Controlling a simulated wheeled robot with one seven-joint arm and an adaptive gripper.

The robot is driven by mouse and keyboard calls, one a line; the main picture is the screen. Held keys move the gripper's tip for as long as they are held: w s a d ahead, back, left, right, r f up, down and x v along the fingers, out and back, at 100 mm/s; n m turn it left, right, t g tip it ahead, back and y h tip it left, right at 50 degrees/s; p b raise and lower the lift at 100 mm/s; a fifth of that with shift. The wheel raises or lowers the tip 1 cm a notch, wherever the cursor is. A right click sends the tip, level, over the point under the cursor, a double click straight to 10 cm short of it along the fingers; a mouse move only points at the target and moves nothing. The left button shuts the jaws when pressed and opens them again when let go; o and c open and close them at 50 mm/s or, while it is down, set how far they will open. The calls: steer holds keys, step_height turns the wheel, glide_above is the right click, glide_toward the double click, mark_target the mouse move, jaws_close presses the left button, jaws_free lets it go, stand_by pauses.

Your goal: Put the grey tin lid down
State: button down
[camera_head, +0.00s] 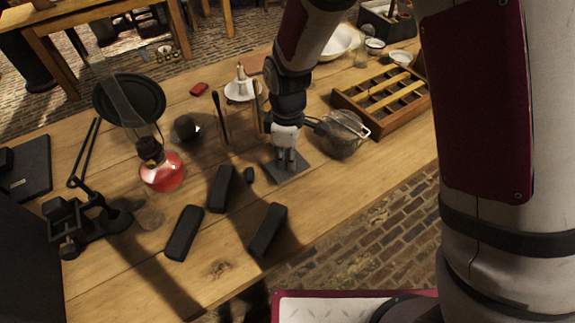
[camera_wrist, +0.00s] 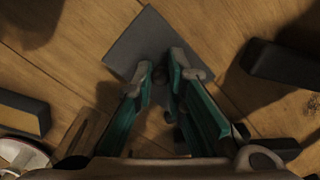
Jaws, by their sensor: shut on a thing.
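The grey tin lid (camera_head: 291,176) is a flat, square, dark grey plate in the head view, directly under my gripper (camera_head: 286,162). In the wrist view the lid (camera_wrist: 140,42) lies beyond the green-sided fingers of my gripper (camera_wrist: 163,72), one corner pointing up. The fingers are close together over its middle, shut on it. The part they grip is dark and mostly hidden between them. The lid looks level and at or just above the wooden table (camera_head: 220,269); I cannot tell whether it touches the wood.
Black blocks (camera_head: 184,233) (camera_head: 268,230) (camera_head: 220,188) lie in front and to the left. A lamp with red liquid (camera_head: 162,174) stands left. Bare wood lies to the right front.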

steer(key=shift+f, duration=1.7)
steer(key=shift+f, duration=0.15)
steer(key=c, duration=1.6)
jaws_free()
steer(key=shift+s, duration=0.1)
